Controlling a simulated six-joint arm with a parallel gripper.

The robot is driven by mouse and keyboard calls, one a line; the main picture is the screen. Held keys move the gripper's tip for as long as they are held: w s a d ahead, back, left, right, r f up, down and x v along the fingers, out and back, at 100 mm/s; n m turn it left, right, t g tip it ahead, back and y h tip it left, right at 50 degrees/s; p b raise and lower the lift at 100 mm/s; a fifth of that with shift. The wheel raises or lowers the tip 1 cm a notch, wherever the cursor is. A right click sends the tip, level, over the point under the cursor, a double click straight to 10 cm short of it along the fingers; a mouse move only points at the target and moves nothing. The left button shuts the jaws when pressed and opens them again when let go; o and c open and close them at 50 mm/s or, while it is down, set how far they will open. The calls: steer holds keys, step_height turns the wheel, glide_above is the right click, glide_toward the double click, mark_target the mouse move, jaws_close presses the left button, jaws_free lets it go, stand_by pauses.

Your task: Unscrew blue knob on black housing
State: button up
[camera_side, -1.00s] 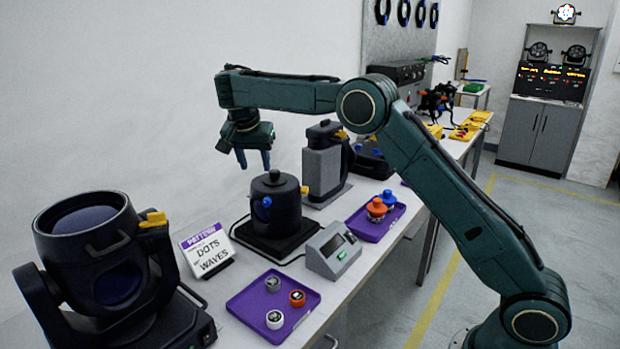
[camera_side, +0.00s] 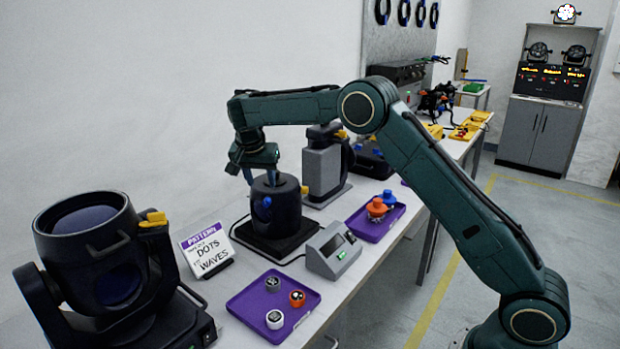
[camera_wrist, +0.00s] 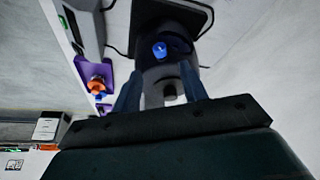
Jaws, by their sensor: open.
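The black housing (camera_side: 277,213) is a round canister upright on a black base plate in the side view. The blue knob (camera_side: 266,202) is on its front-left side, and it also shows in the wrist view (camera_wrist: 160,50). My gripper (camera_side: 261,177) is open and empty, pointing down at the top of the housing. In the wrist view its fingers (camera_wrist: 161,88) lie either side of the dark stub (camera_wrist: 170,93) on the housing's top. I cannot tell whether they touch it. The blue knob is apart from the fingers.
A grey meter box (camera_side: 333,251) stands right of the housing. A purple tray (camera_side: 239,306) holds small round parts in front; another (camera_side: 369,230) holds orange and blue knobs. A grey upright unit (camera_side: 321,172) stands behind.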

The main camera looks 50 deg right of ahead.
mark_target(265, 199)
steer(key=shift+x, duration=3.85)
jaws_close()
steer(key=shift+w+d+r+g+h, duration=0.15)
steer(key=shift+w+g+h, duration=0.15)
steer(key=shift+g, duration=0.2)
steer(key=shift+s, duration=0.1)
jaws_free()
steer(key=shift+a, duration=0.2)
